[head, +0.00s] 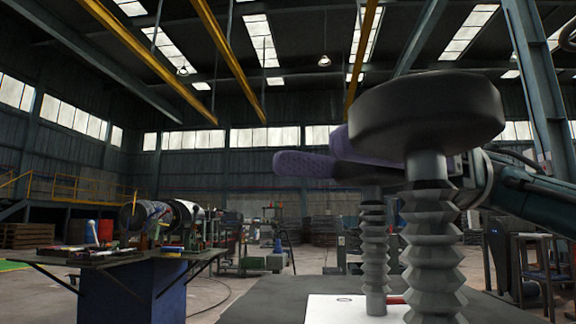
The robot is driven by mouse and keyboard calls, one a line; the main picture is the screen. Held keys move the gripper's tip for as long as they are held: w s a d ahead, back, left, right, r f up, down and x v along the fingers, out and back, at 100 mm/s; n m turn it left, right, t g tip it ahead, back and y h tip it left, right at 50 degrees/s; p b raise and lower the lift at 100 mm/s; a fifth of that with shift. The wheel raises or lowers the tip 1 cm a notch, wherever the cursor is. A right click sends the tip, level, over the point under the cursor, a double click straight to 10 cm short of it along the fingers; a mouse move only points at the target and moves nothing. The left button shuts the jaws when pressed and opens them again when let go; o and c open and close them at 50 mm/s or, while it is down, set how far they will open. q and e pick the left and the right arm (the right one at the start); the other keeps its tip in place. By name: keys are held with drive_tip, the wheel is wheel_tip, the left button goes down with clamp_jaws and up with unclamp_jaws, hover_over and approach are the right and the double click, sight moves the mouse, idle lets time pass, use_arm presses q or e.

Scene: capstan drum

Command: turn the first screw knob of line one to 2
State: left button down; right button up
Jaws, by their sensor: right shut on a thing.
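A large black screw knob (425,108) stands close on the right, on a thick grey ribbed shaft. A second, thinner ribbed screw (375,255) stands upright behind it. My right gripper (325,158), with purple finger pads, reaches in from the right behind the near knob. It is shut on the dark knob (362,178) at the top of the thinner screw. The near knob hides part of this grip. A white plate (335,308) with a small ring mark and a red piece lies at the screws' feet. I cannot read any number. My left gripper is not in view.
A dark grey surface (265,302) lies around the plate. A workbench (150,255) with tools and a drum-like machine stands at the left, apart from the screws. A teal steel column (535,85) rises at the right. Open floor lies between.

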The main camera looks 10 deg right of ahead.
drive_tip(key=o, duration=1.4)
drive_tip(key=shift+c, duration=0.2)
drive_tip(key=v, duration=0.5)
drive_tip(key=shift+b+v, duration=0.3)
drive_tip(key=shift+v, duration=1)
drive_tip(key=shift+s, duration=0.1)
